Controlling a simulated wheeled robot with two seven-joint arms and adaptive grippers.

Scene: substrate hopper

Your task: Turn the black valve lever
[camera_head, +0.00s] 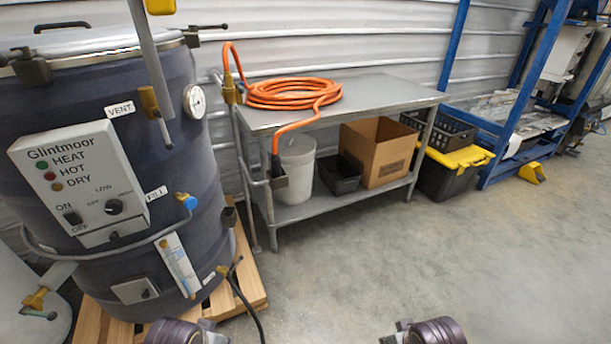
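A dark grey drum-shaped hopper marked Glintmoor (195,150) stands at the left on a wooden pallet. Low on its right side is a small brass fitting (222,270) with a thin black lever (236,265) sticking out at a slant; a black cable runs down close by. The lever is small, and its exact setting is hard to tell. Parts of my two arms show at the bottom edge, one below the hopper and one right of centre. Neither gripper's fingertips show, and neither arm part is touching the lever.
A blue-handled fill valve (187,202) and a control box (80,185) are on the hopper. A metal table (400,92) with a coiled orange hose (295,92) stands behind it. The pallet (252,285) juts out under the hopper. The concrete floor at centre right is clear.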

